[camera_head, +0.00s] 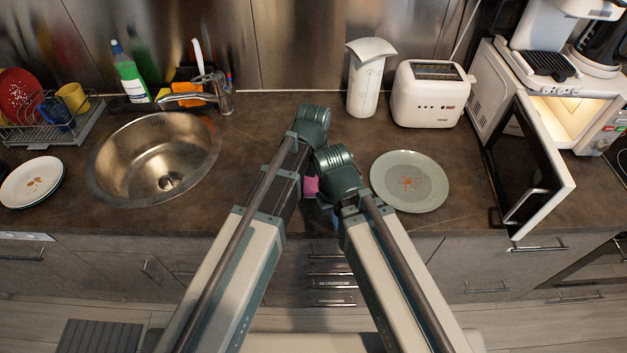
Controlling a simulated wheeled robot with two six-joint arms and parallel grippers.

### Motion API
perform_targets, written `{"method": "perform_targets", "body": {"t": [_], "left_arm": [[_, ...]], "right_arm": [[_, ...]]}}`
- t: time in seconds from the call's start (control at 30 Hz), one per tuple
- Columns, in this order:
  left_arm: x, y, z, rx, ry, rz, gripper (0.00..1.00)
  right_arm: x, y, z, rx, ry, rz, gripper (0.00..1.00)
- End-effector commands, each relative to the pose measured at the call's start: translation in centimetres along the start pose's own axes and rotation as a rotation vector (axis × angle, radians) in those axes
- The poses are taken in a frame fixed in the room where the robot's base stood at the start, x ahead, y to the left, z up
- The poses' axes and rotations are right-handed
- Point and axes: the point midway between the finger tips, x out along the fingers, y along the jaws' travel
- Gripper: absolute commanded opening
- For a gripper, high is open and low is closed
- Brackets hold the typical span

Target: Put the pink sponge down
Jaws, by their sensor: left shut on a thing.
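The pink sponge (311,186) shows as a small patch between my two arms, near the front edge of the dark counter (300,220). My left gripper (312,176) is shut on the sponge. Its fingers are mostly hidden by my wrists. My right gripper (326,200) is close beside it, low and to the right. Its fingers are largely hidden under its wrist, so I cannot tell whether they are open. I cannot tell whether the sponge touches the counter.
A round sink (135,165) is at left, beside a dish rack (60,125) and a stacked plate (32,182). A green-grey plate (410,190) lies right of my arms.

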Motion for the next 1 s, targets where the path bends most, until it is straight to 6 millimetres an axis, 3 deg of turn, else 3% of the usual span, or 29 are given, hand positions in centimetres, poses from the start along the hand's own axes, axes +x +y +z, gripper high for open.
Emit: {"method": "perform_targets", "body": {"t": [0.17,0.2,0.37,0.67,1.0], "left_arm": [[0.4,0.0,0.0,0.000,-0.001,0.000,0.00],[0.4,0.0,0.1,0.000,-0.002,0.000,0.70],[0.4,0.0,0.1,0.000,-0.003,0.000,0.99],[-0.8,-0.1,0.2,-0.001,-0.003,-0.001,0.99],[-5.4,0.0,0.1,0.000,-0.001,0.000,0.99]], "right_arm": [[0.4,0.0,0.0,0.000,0.000,0.000,0.00],[0.4,0.0,0.0,0.000,-0.001,0.000,0.00],[0.4,0.0,0.1,0.000,-0.002,0.000,0.00],[-0.8,0.1,0.1,0.000,-0.002,0.000,0.00],[-5.3,0.5,0.3,0.000,0.000,0.000,0.00]]}}
